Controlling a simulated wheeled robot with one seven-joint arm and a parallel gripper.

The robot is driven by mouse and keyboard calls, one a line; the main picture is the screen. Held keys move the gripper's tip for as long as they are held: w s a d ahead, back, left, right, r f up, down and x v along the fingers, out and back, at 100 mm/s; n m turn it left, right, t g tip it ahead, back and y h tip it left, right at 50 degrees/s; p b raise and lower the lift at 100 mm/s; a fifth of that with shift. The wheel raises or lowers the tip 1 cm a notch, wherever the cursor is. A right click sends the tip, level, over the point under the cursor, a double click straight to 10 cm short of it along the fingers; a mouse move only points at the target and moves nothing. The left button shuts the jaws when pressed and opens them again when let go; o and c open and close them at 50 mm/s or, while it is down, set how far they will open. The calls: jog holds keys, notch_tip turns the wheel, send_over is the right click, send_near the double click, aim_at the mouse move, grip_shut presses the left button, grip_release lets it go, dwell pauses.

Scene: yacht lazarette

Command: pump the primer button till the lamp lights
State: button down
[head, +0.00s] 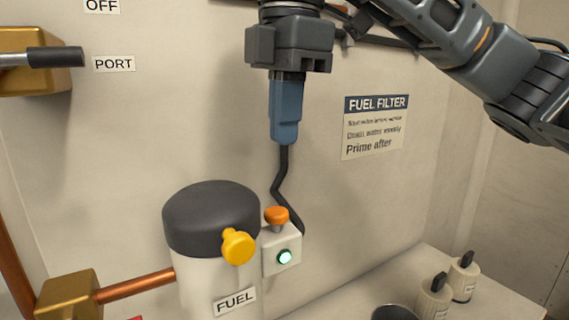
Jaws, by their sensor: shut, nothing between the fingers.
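The primer button (277,214) is an orange mushroom cap on a short stem, standing up from the top of a small white box (269,262). The lamp (285,256) on the box's front has a dark green rim and a bright pale green centre; it looks lit. My gripper (285,138) has its blue fingers shut and empty, pointing down. It is above the button in the picture, with a clear gap between them.
A fuel filter (205,285) with a black cap and yellow knob (238,246) stands left, close to the box. A black cable (279,184) runs to the box. Two small bottles (434,299) (463,277) stand lower right. A handled brass valve (40,85) is upper left.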

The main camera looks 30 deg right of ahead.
jog(key=shift+r, duration=1.45)
dwell(0.5)
